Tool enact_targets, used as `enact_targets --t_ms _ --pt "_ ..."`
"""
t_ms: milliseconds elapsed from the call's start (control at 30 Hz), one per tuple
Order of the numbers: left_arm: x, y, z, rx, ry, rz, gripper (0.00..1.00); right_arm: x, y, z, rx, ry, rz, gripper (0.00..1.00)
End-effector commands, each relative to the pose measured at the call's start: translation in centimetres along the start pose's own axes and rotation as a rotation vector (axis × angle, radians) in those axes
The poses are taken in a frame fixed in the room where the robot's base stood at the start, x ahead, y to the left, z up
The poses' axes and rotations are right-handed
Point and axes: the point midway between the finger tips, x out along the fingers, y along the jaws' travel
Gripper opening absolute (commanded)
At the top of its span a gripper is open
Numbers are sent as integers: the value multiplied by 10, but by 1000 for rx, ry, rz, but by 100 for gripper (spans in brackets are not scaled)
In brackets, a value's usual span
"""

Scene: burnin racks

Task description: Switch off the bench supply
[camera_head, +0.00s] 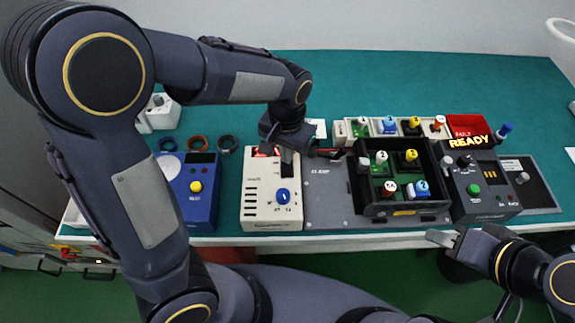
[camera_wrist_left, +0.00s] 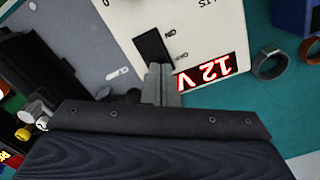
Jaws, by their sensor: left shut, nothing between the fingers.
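The bench supply (camera_head: 258,205) is a cream box with a blue knob (camera_head: 283,197), left of centre at the table's front. In the left wrist view, the bench supply (camera_wrist_left: 200,18) has a lit red display (camera_wrist_left: 207,71) reading 12 V. A black rocker switch (camera_wrist_left: 152,47) is on its top face beside the display. My left gripper (camera_head: 287,165) is over the supply's upper right part. In the wrist view its shut, empty fingers (camera_wrist_left: 160,82) are at the switch's near end; I cannot tell whether they touch it. My right gripper (camera_head: 441,238) is off the table's front edge.
A blue box (camera_head: 200,205) with a yellow button stands left of the supply. A grey plate (camera_head: 325,205) and a black tray (camera_head: 440,165) with coloured pegs lie right. A dark unit (camera_head: 480,195) carries READY text. Several rings (camera_head: 197,143) lie behind the blue box.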

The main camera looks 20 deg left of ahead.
Motion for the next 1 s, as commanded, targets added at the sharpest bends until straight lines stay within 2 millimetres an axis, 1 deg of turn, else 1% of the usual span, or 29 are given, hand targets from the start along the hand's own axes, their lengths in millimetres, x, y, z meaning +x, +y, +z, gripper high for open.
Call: enact_targets --t_ms 133,333,1000 --pt "3 0 0 0 -2 0 0 2 1 1 0 0 0 36" --pt "-3 0 0 0 -2 0 0 -2 -1 -1 0 0 0 36" --pt "-57 0 0 -1 -1 0 0 -41 -19 -21 0 0 0 36"
